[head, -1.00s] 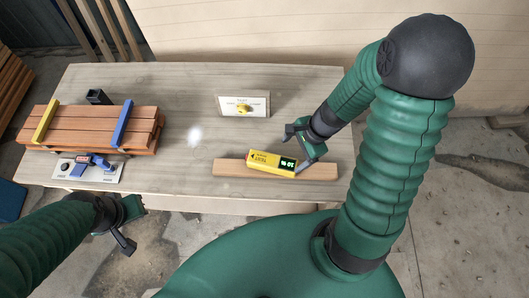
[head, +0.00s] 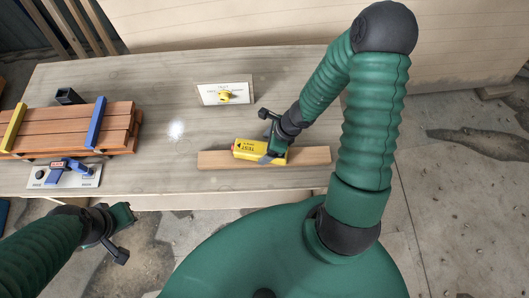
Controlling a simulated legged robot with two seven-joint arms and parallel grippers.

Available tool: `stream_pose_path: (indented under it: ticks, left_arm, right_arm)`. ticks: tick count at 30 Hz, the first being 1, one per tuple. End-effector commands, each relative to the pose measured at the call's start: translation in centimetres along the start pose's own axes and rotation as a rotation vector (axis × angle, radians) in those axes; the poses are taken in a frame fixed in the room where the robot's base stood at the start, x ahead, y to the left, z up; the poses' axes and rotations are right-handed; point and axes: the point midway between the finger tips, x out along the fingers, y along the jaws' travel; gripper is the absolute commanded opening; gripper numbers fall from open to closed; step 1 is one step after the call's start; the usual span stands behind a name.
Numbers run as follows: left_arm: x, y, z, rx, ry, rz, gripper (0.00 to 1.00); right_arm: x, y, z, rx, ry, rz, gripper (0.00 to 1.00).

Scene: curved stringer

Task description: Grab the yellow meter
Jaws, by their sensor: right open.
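The yellow meter (head: 247,148), a small box with dark lettering, lies on a light wooden board (head: 310,156) near the table's front edge. My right gripper (head: 270,144) is open at the meter's right end, its fingers by the box and covering part of that end. I cannot tell whether the fingers touch it. My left gripper (head: 122,236) is in front of the table at the lower left, away from the meter; its jaws are not clear.
Stacked reddish planks (head: 65,135) with a yellow and a blue clamp (head: 97,124) lie at the left. A plate with a blue lever (head: 62,174) is in front of them. A white panel with a yellow knob (head: 225,94) stands behind the meter. The table (head: 160,80) is clear between.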

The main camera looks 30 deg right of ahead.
Motion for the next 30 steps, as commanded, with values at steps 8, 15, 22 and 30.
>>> stream_pose_path:
  ticks: [8,15,22,30]
  left_arm:
    - [1.05,-0.06,0.25,-0.002,0.0,0.0,0.0]
    - [1.04,-0.05,0.24,-0.002,0.0,0.0,0.0]
    - [1.05,-0.03,0.24,-0.001,0.0,0.0,0.0]
    - [1.05,-0.04,0.25,-0.001,0.0,0.0,0.0]
  right_arm:
    - [1.41,0.09,0.31,-0.005,0.001,-0.002,0.82]
    - [1.51,-0.09,-0.11,-0.003,-0.003,0.001,0.57]
    - [1.48,-0.05,-0.03,-0.003,0.0,0.0,0.27]
    - [1.46,-0.01,0.14,-0.003,0.001,-0.001,0.0]
